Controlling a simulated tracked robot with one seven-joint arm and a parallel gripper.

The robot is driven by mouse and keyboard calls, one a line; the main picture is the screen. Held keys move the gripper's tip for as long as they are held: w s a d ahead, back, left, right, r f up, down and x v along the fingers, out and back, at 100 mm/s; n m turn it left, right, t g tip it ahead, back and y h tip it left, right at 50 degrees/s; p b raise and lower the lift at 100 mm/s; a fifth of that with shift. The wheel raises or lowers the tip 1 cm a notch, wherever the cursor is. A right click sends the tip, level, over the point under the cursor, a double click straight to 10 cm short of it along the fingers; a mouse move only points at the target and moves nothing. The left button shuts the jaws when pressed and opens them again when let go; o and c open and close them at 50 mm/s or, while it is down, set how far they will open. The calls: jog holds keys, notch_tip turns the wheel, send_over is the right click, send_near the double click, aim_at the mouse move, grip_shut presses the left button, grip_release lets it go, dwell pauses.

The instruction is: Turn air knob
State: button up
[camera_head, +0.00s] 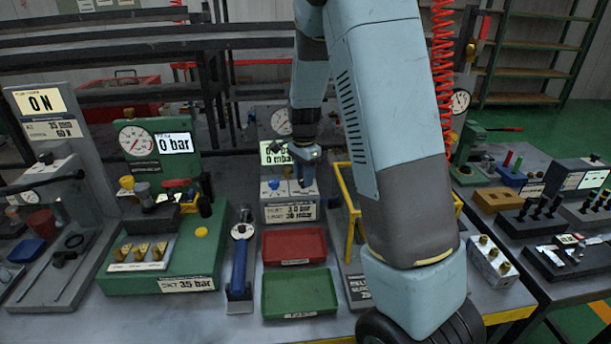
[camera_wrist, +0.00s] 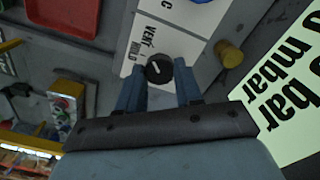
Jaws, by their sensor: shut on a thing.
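A round black knob (camera_wrist: 158,68) with a white pointer line sits on a white panel (camera_wrist: 185,55) in the wrist view. The words VENT and HOLD are printed beside it. My gripper (camera_wrist: 159,82) is closed around the knob, with one blue-grey finger on each side. In the head view my gripper (camera_head: 304,182) reaches down onto a small valve block (camera_head: 290,213), and its fingers and wrist hide the knob there. A green display (camera_head: 272,153) behind the block is partly covered by my arm. It also shows in the wrist view (camera_wrist: 285,105), reading bar and mbar.
A brass knob (camera_wrist: 229,54) stands close to the panel. A red tray (camera_head: 294,246) and a green tray (camera_head: 300,294) lie in front of the block. A yellow frame (camera_head: 350,225) stands to its right. A blue-handled tool (camera_head: 239,265) lies to the left.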

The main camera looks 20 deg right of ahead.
jog(key=n, duration=0.4)
jog(key=shift+a+n, duration=0.1)
jog(key=shift+n, duration=0.2)
jog(key=n, duration=0.4)
jog(key=shift+f+n, duration=0.1)
jog(key=shift+n, duration=0.2)
jog(key=n, duration=0.4)
jog(key=shift+s, duration=0.1)
jog(key=shift+n, duration=2.4)
jog(key=o, duration=1)
jog(key=shift+o, duration=0.2)
